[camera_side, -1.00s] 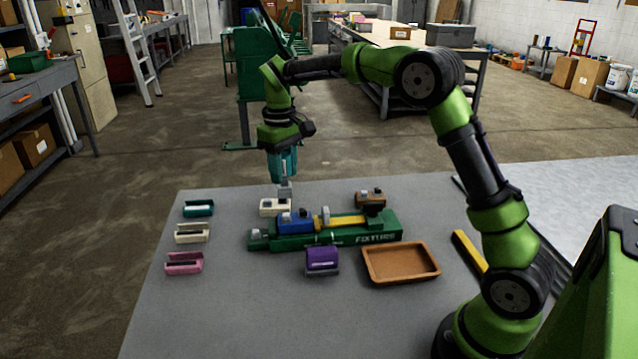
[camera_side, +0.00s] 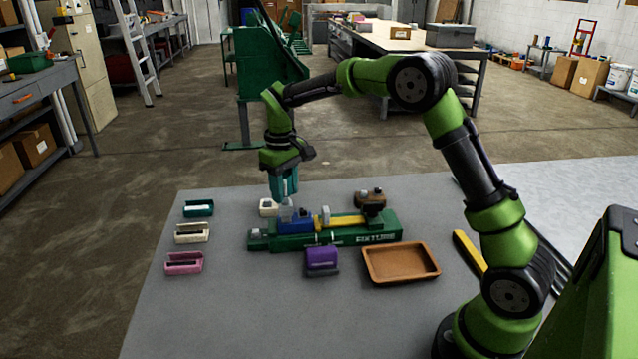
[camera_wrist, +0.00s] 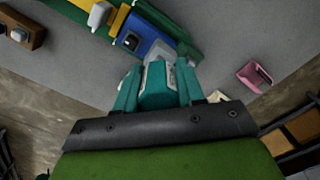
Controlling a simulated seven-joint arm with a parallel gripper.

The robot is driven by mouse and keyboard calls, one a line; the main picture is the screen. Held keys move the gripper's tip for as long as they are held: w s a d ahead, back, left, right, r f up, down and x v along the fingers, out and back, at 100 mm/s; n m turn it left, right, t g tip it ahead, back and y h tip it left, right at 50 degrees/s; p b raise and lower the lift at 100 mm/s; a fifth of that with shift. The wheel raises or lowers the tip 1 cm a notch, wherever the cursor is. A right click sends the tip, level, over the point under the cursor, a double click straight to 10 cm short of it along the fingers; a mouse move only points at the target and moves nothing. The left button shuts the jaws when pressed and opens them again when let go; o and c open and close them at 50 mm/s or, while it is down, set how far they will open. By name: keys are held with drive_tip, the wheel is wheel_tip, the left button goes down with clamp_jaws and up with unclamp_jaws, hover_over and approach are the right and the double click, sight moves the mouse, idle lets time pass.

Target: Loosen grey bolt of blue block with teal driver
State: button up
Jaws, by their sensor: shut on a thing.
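The blue block (camera_side: 296,226) sits on the green fixture (camera_side: 375,238), left of a yellow bar. My gripper (camera_side: 284,184) is shut on the teal driver, which points down over the block's left part. The driver's body (camera_wrist: 158,88) shows between the fingers in the wrist view, where the gripper (camera_wrist: 157,92) is seen from behind. The driver's grey tip (camera_side: 286,211) is at the block's top; I cannot tell whether it touches a bolt.
A white block (camera_side: 267,207) and a brown block (camera_side: 370,200) stand behind the fixture. A purple block (camera_side: 321,260) and a brown tray (camera_side: 401,263) are in front. Teal (camera_side: 198,208), white (camera_side: 192,232) and pink (camera_side: 184,263) holders stand at left. The table's front is clear.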

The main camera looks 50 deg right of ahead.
drive_tip(key=shift+f, duration=0.9)
idle(0.9)
drive_tip(key=shift+n, duration=1.8)
drive_tip(key=shift+n, duration=1.7)
